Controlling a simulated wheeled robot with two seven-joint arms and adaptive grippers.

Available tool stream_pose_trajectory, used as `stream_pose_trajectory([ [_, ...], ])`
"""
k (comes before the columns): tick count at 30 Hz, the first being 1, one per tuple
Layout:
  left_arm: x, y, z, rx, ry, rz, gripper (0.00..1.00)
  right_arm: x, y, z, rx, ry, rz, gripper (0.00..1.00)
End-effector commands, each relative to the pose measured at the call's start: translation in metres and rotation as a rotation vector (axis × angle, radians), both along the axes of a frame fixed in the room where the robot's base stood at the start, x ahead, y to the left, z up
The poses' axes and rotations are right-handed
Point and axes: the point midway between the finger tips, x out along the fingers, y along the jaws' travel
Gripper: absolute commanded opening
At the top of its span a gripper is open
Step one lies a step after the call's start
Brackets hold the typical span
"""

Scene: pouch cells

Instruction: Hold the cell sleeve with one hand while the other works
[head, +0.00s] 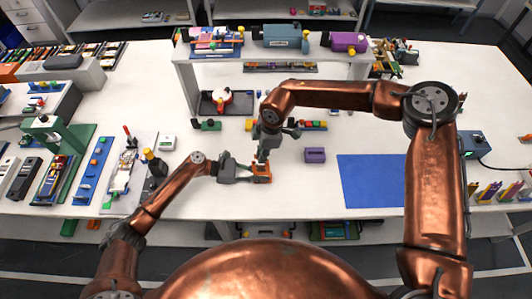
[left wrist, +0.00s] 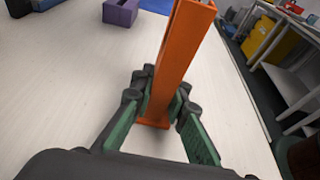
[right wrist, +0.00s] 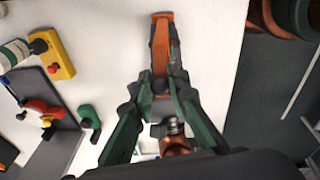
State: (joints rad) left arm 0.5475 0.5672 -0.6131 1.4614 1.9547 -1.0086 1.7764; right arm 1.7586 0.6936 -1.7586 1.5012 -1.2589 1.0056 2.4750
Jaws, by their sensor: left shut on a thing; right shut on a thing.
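The orange cell sleeve (head: 262,172) stands upright on the white table, a tall narrow channel with a wider foot. My right gripper (head: 264,152) points down from above. The exact contact is partly hidden. I see no cell between them.
A purple block (head: 315,155) and a blue mat (head: 372,181) lie to the right. A yellow box with a red button (right wrist: 52,53) is behind the grippers. A raised shelf (head: 270,56) spans the back. Fixtures crowd the left; the table between sleeve and mat is mostly clear.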

Motion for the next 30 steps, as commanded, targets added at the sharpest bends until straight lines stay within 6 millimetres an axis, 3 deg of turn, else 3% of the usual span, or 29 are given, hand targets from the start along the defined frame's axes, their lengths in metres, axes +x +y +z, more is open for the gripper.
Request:
stream_pose_trajectory([
  [15,0.0,-0.002,0.003,-0.005,-0.001,-0.002,0.0,0.001,0.019,-0.017,-0.431,-0.01,-0.001,0.0],
  [30,0.0,-0.002,0.004,-0.007,-0.002,-0.003,0.0,0.001,0.022,-0.024,-0.577,-0.01,-0.003,0.0],
])
